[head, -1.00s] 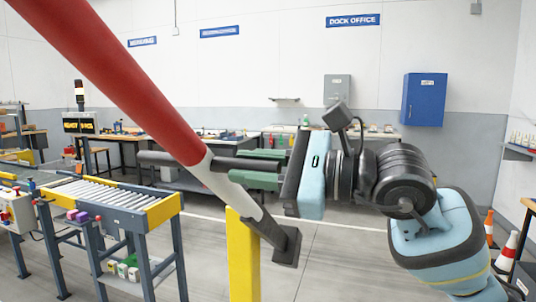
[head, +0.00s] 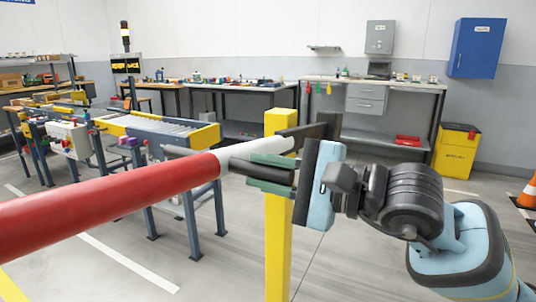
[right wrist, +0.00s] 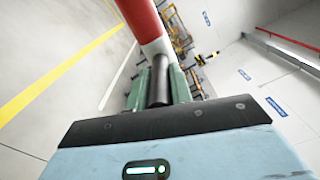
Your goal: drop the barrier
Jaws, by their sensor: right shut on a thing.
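The barrier arm (head: 110,203), a red and white pole, lies close to level across the left of the head view. Its white end meets a dark bracket (head: 328,124) at the yellow post (head: 278,240). My right gripper (head: 252,173) is beside the pole's white part. Its green fingers are shut on a black bar-like handle (head: 275,174) at the pole. In the right wrist view the handle (right wrist: 159,82) lies between the fingers, with the red and white pole (right wrist: 147,25) beyond. My left gripper is not in view.
A roller conveyor (head: 165,128) with a yellow end stands behind the pole. A workbench (head: 375,85) and a yellow bin (head: 455,150) stand along the back. An orange cone (head: 528,193) is at the right edge. The floor between is mostly clear.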

